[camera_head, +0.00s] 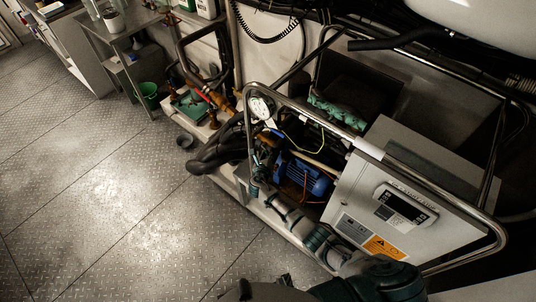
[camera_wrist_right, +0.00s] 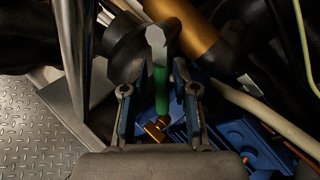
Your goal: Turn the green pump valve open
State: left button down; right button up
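The green valve handle (camera_wrist_right: 161,88) stands upright in the middle of the right wrist view, with a pale metal end at its top. A brass fitting (camera_wrist_right: 155,129) sits at its lower end. My right gripper (camera_wrist_right: 155,72) is open, with one finger on each side of the handle and small gaps between. In the head view my right arm reaches in from the lower right, and the right gripper (camera_head: 257,183) is at the chiller frame's left side. The handle cannot be made out there. A dark part of mine at the bottom edge may be the left gripper (camera_head: 285,281).
A blue pump (camera_head: 303,178) sits right of the right gripper, behind the metal tube rail (camera_head: 247,122). A grey control box (camera_head: 400,200) stands at the right. Black hoses (camera_head: 215,155) and a gauge (camera_head: 260,107) are close by. The floor (camera_head: 130,200) to the left is clear.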

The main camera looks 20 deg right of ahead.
dwell(0.3)
jog(key=v, duration=0.8)
jog(key=shift+a+f, duration=0.1)
